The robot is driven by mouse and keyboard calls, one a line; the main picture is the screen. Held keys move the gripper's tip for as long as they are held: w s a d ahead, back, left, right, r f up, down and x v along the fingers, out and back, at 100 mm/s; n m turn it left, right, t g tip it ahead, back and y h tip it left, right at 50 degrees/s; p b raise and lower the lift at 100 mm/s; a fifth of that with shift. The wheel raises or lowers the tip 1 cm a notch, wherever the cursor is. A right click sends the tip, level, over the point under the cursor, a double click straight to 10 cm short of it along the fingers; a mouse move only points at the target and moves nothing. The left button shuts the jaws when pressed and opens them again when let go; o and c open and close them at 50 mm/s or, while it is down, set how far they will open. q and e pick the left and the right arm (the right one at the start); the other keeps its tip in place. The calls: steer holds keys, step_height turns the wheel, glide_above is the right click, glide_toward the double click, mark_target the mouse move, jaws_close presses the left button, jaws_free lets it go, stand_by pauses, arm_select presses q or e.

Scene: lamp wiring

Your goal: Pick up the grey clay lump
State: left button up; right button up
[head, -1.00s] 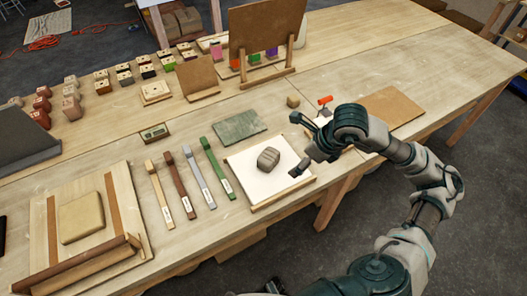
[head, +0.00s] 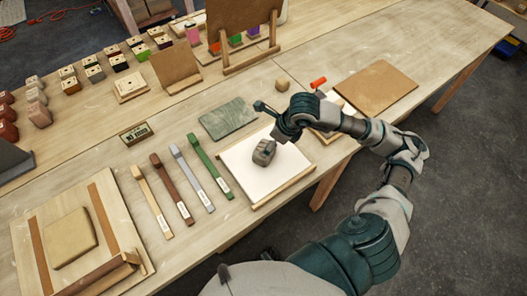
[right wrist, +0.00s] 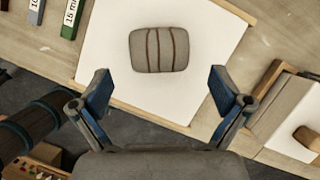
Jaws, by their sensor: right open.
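The grey clay lump (head: 264,151) is a rounded block that rests on a white board (head: 243,172) with a wooden front edge. In the right wrist view the lump (right wrist: 159,50) shows dark stripes across it and lies ahead of the fingers, centred between them. My right gripper (right wrist: 158,92) is open and empty, with its blue-padded fingers apart on either side below the lump. In the head view the right gripper (head: 270,128) is over the board, close to the lump, and partly covers it. My left gripper is not in view.
Several labelled strips, the green one (head: 209,166) nearest, lie left of the board. A green-grey slab (head: 228,118) lies behind it. A small holder with an orange-red item (head: 318,83) and a brown board (head: 376,87) are to the right.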

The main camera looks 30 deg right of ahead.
steer(key=shift+x, duration=3.5)
